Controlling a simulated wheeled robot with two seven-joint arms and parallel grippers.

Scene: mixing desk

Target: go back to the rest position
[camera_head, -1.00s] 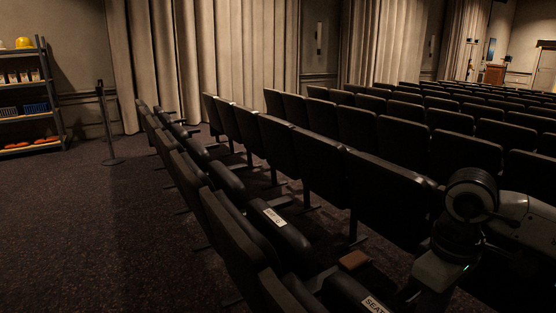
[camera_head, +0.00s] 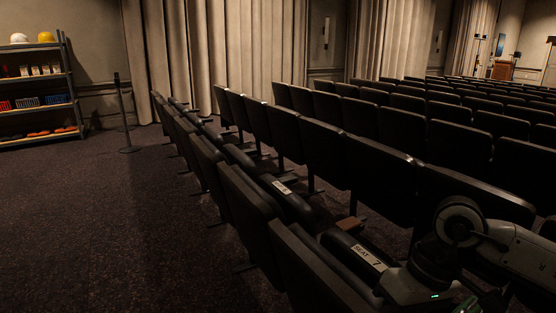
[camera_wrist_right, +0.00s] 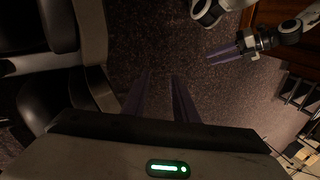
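My right arm (camera_head: 455,240) shows at the lower right of the head view, over the seat row; its gripper fingers are not clear there. In the right wrist view my right gripper (camera_wrist_right: 161,80) has its two fingers apart with nothing between them, over dark carpet. My left gripper (camera_wrist_right: 221,55) shows at the upper right of that view, its two fingers apart and empty, clear of the seats. My left arm is not in the head view.
Rows of dark folding seats (camera_head: 325,155) fill the middle and right. A shelf (camera_head: 70,95) and a post (camera_head: 124,115) stand at the left. The carpeted aisle (camera_head: 110,220) is clear.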

